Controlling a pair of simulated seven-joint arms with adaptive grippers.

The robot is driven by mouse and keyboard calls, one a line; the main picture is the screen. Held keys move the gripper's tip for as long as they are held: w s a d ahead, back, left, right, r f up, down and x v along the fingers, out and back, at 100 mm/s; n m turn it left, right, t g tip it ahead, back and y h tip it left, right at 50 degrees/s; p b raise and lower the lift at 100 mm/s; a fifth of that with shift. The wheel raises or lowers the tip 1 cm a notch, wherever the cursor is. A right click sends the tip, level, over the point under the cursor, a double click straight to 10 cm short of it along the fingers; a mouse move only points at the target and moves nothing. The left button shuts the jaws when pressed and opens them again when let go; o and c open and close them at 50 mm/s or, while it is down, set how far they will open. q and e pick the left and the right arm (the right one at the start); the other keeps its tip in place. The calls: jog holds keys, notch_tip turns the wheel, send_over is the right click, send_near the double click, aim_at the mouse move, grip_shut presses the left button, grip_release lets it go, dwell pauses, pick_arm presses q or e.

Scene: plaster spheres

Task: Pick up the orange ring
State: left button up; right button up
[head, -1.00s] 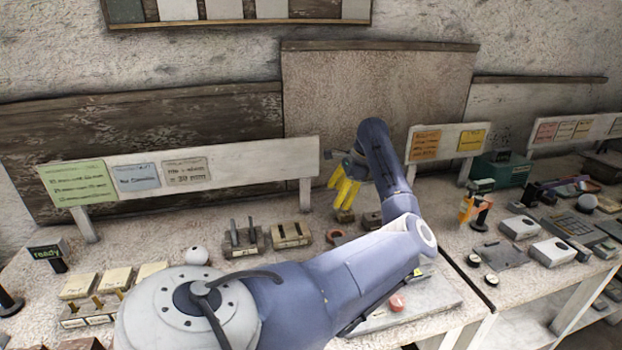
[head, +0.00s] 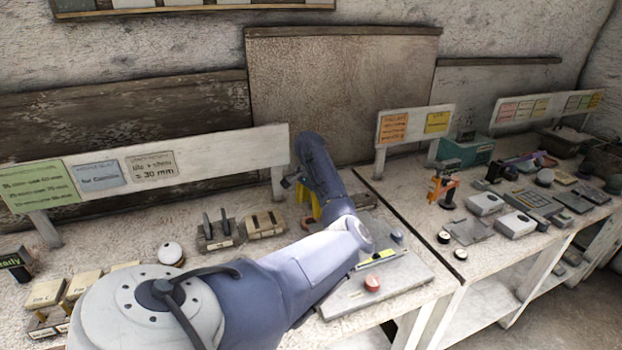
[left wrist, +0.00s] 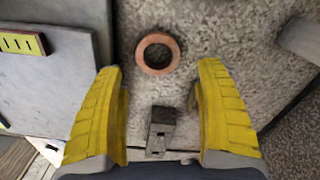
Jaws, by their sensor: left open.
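The orange ring lies flat on the speckled bench top. In the left wrist view the ring (left wrist: 141,55) shows whole, above and between the fingertips, with nothing touching it. My left gripper (left wrist: 160,75) is open, with its two yellow fingers wide apart and nothing between them but a small dark grey block (left wrist: 160,130) seen below on the bench. In the head view the left gripper (head: 308,207) is low over the bench, partly hidden by my own arm. The arm hides most of the ring's area there. My right gripper is not in view.
A grey slab (head: 400,280) with a red round piece (head: 372,283) lies right of the arm. A block with slots (head: 265,224) and a white ball (head: 171,253) stand to the left. A white sign rail (head: 225,160) stands behind. An orange tool stand (head: 440,188) is farther right.

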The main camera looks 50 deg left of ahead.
aim_at(311, 221)
pick_arm(q)
jog(key=shift+s+d+f, duration=0.1)
jog(key=shift+d+f, duration=0.05)
jog(key=shift+f, duration=3.15)
jog(key=c, duration=0.8)
